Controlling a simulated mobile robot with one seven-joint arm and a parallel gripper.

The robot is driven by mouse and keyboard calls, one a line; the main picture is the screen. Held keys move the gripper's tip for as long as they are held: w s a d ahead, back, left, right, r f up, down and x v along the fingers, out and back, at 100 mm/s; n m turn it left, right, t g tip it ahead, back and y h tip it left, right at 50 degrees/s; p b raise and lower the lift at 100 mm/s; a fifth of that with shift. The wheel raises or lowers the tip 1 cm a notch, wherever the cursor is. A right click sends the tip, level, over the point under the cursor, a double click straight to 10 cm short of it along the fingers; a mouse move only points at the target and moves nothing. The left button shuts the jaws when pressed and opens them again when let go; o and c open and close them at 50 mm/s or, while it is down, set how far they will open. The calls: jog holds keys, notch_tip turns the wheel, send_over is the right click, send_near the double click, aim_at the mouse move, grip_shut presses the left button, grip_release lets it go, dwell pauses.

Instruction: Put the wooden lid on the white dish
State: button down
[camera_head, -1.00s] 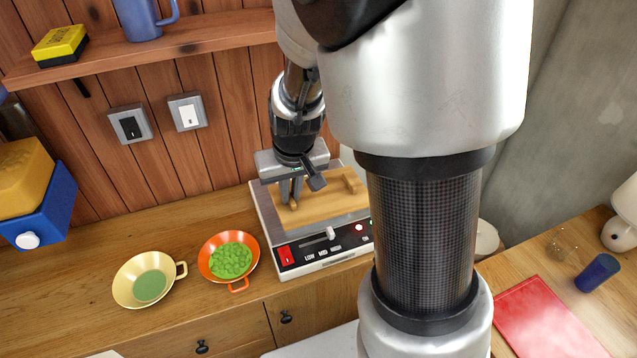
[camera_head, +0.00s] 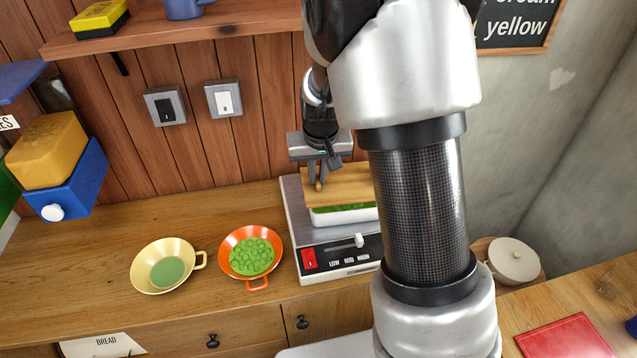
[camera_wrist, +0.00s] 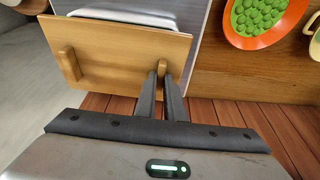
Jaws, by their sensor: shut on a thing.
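The wooden lid (camera_head: 348,188) is a flat board with two raised handles; both handles show in the wrist view, on the lid (camera_wrist: 115,50). My gripper (camera_head: 318,184) is shut on one handle, the left one in the head view; the wrist view shows my gripper (camera_wrist: 163,72) there too. The white dish (camera_head: 343,217) stands on the appliance under the lid, with green contents visible between its front rim and the lid's front edge. The dish's back is hidden by the lid and its right end by my arm. A white rim (camera_wrist: 130,17) shows past the lid in the wrist view.
The silver appliance (camera_head: 342,262) has a red switch and a slider on its front. An orange pan (camera_head: 284,243) with green pieces and a yellow pan (camera_head: 141,275) stand to its left. A shelf (camera_head: 170,38) runs above.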

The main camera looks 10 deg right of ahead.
aim_at(318, 181)
jog(key=shift+f, duration=1.35)
jog(key=shift+f, duration=0.2)
jog(key=c, duration=1.8)
grip_release()
jog(key=shift+c, duration=0.2)
